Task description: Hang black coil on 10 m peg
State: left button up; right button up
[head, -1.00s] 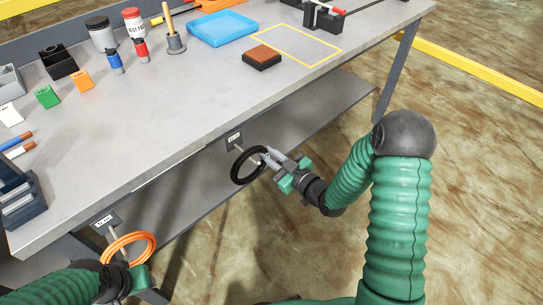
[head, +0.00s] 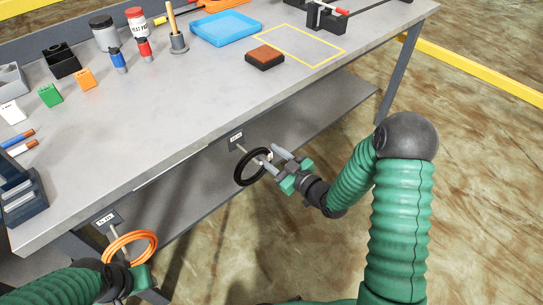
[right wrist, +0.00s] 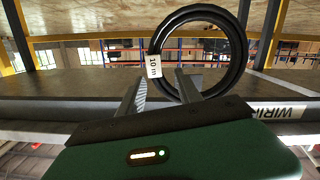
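The black coil (head: 250,168) hangs at a short peg (head: 242,149) below the bench's front edge, and the peg appears to pass through its ring. In the right wrist view the coil (right wrist: 238,55) is a black ring with a white "10 m" tag (right wrist: 153,66). My right gripper (head: 272,156) is open beside the coil's right side, its fingers spread. In the right wrist view the gripper (right wrist: 162,85) shows a clear gap between its fingers, with the coil just beyond. My left gripper (head: 136,282) is at the bottom left, its fingers mostly hidden.
A label plate (head: 236,139) sits above the black coil's peg; its text is too small to read. An orange coil (head: 133,247) hangs at another label plate (head: 107,221), near my left gripper. The bench top (head: 190,105) holds a blue tray (head: 225,28) and several small items.

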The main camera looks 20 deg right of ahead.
jog(key=shift+p+v, duration=2.4)
jog(key=shift+v, duration=6)
jog(key=w+f+m+g+h, duration=0.25)
jog(key=f+g+h, duration=0.2)
jog(key=g, duration=0.25)
jog(key=s+a+r+m+g+p, duration=0.1)
jog(key=s+a+r+m+g, duration=0.4)
jog(key=s+a, duration=0.4)
notch_tip(320, 180, up, 22)
jog(key=n+g+p, duration=0.1)
jog(key=p, duration=2.1)
jog(key=shift+d+r+h, duration=0.2)
jog(key=shift+d+h, duration=0.15)
jog(key=shift+h, duration=0.1)
